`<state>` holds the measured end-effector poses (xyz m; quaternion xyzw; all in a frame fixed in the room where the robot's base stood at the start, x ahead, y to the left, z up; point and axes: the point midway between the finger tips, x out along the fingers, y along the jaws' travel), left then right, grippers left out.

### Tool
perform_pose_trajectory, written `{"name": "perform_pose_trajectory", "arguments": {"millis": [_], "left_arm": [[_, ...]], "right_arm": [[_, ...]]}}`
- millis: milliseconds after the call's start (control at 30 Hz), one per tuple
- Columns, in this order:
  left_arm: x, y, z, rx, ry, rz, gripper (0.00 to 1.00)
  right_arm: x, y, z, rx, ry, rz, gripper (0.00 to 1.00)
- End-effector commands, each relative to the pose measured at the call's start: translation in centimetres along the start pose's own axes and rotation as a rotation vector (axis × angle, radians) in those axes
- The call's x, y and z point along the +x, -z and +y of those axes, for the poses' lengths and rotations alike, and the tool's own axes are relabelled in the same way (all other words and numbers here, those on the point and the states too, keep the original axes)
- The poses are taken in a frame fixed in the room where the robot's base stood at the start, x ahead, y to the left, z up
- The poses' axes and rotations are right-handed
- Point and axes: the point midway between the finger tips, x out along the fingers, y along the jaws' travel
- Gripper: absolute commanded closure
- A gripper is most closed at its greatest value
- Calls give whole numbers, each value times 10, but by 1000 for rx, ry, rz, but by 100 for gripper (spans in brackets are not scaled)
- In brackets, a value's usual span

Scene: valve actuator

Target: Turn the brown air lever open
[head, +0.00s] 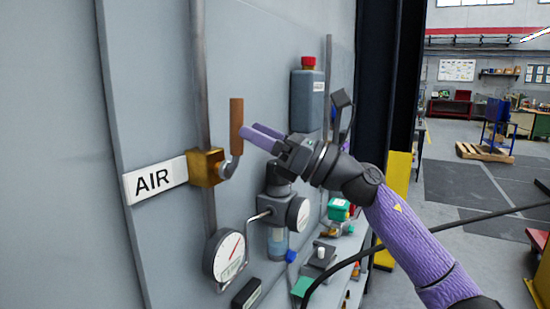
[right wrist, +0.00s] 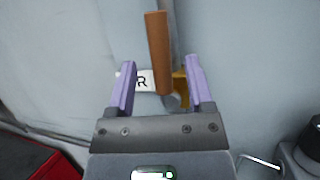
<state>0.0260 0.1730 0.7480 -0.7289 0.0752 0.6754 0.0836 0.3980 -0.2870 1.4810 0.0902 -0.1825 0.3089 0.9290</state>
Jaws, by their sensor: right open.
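The brown air lever (head: 236,126) stands upright on a bent metal stem from the brass valve body (head: 206,167), beside the white AIR label (head: 155,181). My right gripper (head: 255,135) is open, with its purple fingers just right of the lever in the head view. In the right wrist view the lever (right wrist: 158,55) rises between the two spread fingers (right wrist: 160,85), with a gap on each side. The valve body (right wrist: 181,88) is partly hidden behind the right finger. I cannot tell from these views whether the fingertips reach past the lever. My left gripper is not in view.
A vertical grey pipe (head: 201,80) runs through the valve. Below are a pressure gauge (head: 224,255) and a regulator with a second gauge (head: 298,214). A grey bottle with a red cap (head: 307,98) hangs on the panel. A cluttered shelf (head: 335,262) lies under my right arm.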

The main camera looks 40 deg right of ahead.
Motion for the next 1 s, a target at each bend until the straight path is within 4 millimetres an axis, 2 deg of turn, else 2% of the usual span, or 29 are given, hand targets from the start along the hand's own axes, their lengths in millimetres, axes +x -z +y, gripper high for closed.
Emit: {"name": "perform_pose_trajectory", "arguments": {"millis": [33,100,300,800,867,933,967,1000], "left_arm": [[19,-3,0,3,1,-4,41],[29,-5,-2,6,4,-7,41],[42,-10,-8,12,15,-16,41],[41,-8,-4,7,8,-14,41],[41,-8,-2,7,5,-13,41],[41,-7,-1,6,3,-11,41],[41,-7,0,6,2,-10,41],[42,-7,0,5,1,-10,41]], "right_arm": [[-16,12,-1,-1,1,7,33],[-30,11,-1,1,1,6,33],[-54,5,0,1,0,2,33],[-56,3,0,16,2,-5,33],[-55,16,-4,109,26,-44,33],[-57,50,-15,364,114,-149,33],[-61,73,-22,521,179,-211,33],[-72,110,-30,762,299,-301,33]]}}
